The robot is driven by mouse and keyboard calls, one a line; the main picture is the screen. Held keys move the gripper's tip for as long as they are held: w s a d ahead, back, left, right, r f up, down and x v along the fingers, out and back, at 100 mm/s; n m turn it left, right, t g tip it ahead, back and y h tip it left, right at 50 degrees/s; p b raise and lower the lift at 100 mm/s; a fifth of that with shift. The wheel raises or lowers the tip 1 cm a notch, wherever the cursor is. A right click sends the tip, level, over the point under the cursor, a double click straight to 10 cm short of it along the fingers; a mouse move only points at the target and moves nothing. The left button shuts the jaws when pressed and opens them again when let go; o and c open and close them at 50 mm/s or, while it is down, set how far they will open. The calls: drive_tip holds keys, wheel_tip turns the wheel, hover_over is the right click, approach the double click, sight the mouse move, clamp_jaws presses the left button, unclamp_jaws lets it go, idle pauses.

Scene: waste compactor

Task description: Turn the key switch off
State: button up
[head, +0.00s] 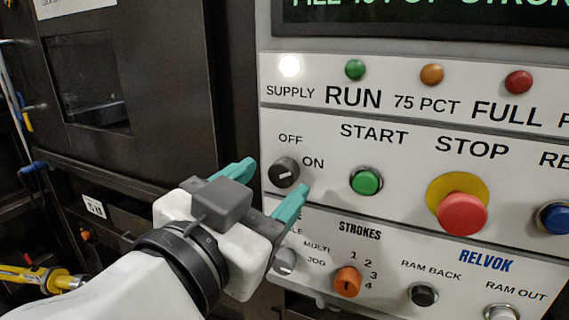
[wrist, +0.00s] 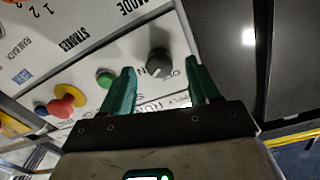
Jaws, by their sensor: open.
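The key switch (head: 284,172) is a round black knob with a light pointer line, on the white panel under the labels OFF and ON. Its pointer lies toward the ON label on the right. It also shows in the wrist view (wrist: 158,62), beyond and between the fingertips. My gripper (head: 272,185) has teal fingers spread open, one to the left of the knob and one to the lower right. In the wrist view my gripper (wrist: 162,80) is empty. The fingers look apart from the knob; the exact gap to the panel is hard to tell.
The white SUPPLY lamp (head: 289,66) is lit above the switch. The green START button (head: 366,181) is close on the right, with the red STOP button (head: 462,212) beyond. The grey mode knob (head: 285,260) and orange strokes knob (head: 347,281) are below.

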sight(285, 171)
drive_tip(key=shift+p+x, duration=0.35)
drive_tip(key=shift+x, duration=1.1)
drive_tip(key=c, duration=1)
